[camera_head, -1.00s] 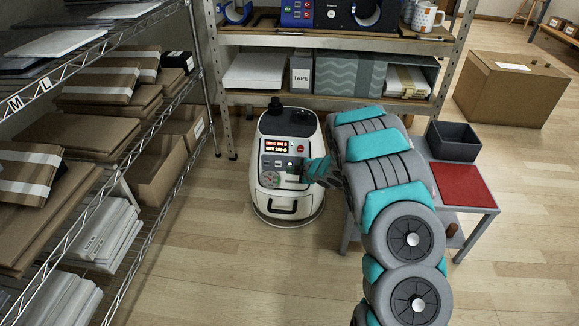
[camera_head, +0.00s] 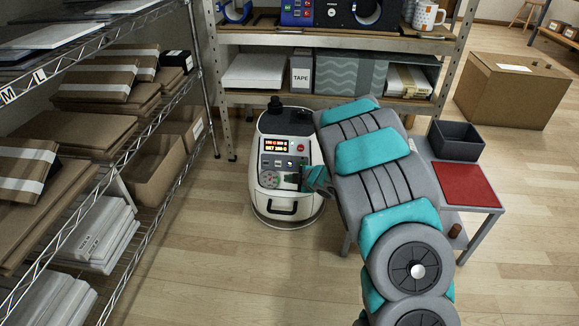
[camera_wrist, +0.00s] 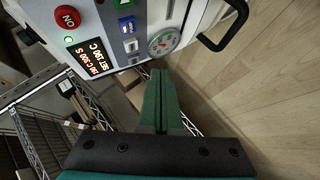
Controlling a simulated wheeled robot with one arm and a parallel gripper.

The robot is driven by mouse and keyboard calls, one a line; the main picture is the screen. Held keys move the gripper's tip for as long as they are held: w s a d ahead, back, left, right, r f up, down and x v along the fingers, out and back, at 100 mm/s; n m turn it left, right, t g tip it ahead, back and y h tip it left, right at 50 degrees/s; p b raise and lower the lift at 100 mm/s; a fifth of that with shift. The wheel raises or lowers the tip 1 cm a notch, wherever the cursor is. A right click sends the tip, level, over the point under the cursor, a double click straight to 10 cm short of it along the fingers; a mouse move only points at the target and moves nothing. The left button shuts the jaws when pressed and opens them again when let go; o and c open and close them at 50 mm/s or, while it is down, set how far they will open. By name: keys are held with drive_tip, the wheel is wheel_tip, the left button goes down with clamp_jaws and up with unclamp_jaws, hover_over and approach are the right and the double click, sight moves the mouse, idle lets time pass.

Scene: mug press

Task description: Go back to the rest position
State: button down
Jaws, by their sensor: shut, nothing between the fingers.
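My gripper (camera_wrist: 160,115) is shut and empty. In the wrist view its green fingers lie together, pointing at the front of a white machine (camera_wrist: 60,40) with a red button, a lit display and a dial. In the head view my gripper (camera_head: 308,178) is in front of the control panel of that white machine (camera_head: 268,205), which stands on the floor. I cannot tell whether the fingers touch the panel. My arm reaches in from the lower right and hides part of the small grey table.
A wire rack (camera_head: 165,150) with boxes stands at left. Shelving (camera_head: 345,44) with a mug (camera_head: 427,16) stands behind the machine. A grey table with a red mat (camera_head: 466,185) and dark bin (camera_head: 455,140) is at right. A cardboard box (camera_head: 511,90) stands behind. Floor in front is clear.

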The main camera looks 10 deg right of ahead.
drive_tip(key=s+d+r+m+g+h+p, duration=0.1)
drive_tip(key=s+d+r+m+h, duration=0.25)
drive_tip(key=d+r, duration=0.3)
drive_tip(key=s+d+r+m+h+p, duration=0.1)
drive_tip(key=s+d+r+m+h, duration=0.25)
drive_tip(key=d+r, duration=0.3)
drive_tip(key=s+r+m+g+h+p, duration=0.15)
drive_tip(key=s+r+m+g, duration=0.35)
drive_tip(key=s, duration=0.9)
drive_tip(key=s+a+r+m+g+y, duration=0.1)
drive_tip(key=s+a, duration=0.3)
drive_tip(key=s, duration=0.6)
drive_tip(key=s+a+r+m+g+y+p, duration=0.1)
drive_tip(key=s+a, duration=0.3)
drive_tip(key=s, duration=0.6)
drive_tip(key=s+a+r+m+g+y, duration=0.1)
drive_tip(key=s+a+r+m+g, duration=0.2)
drive_tip(key=s, duration=0.7)
drive_tip(key=shift+s+a+r+m+g, duration=0.15)
drive_tip(key=shift+s+a+m+g, duration=0.15)
drive_tip(key=shift+a, duration=0.8)
drive_tip(key=shift+y, duration=0.25)
